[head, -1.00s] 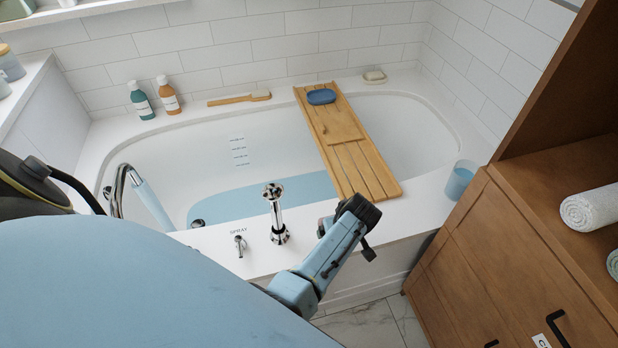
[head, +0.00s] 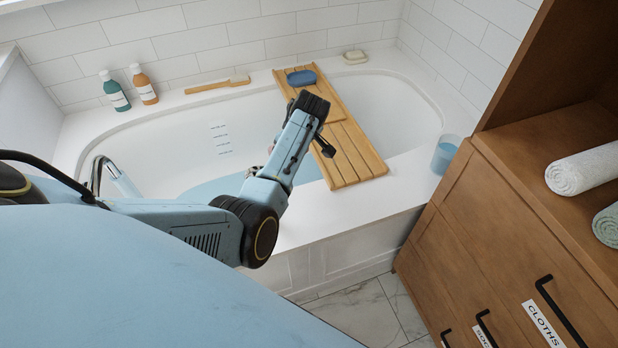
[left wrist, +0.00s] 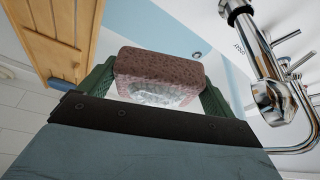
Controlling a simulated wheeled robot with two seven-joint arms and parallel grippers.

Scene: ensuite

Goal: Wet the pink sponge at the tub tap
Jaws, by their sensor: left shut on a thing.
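The sponge (left wrist: 160,68), a dull brownish-pink block, sits between the green fingers of my left gripper (left wrist: 157,88) in the left wrist view. A pale, glassy patch shows on its near face; I cannot tell what it is. The chrome tub tap (left wrist: 262,50) stands to the right of the sponge there, with a gap between them in the picture. In the head view my left arm reaches over the tub's front rim, hiding the sponge and most of the tap. The white tub (head: 400,110) has a pale blue area at its bottom. My right gripper is not in view.
A wooden bath tray (head: 355,160) with a blue dish (head: 301,77) crosses the tub. A blue cup (head: 444,155) stands by the wooden cabinet (head: 500,230).

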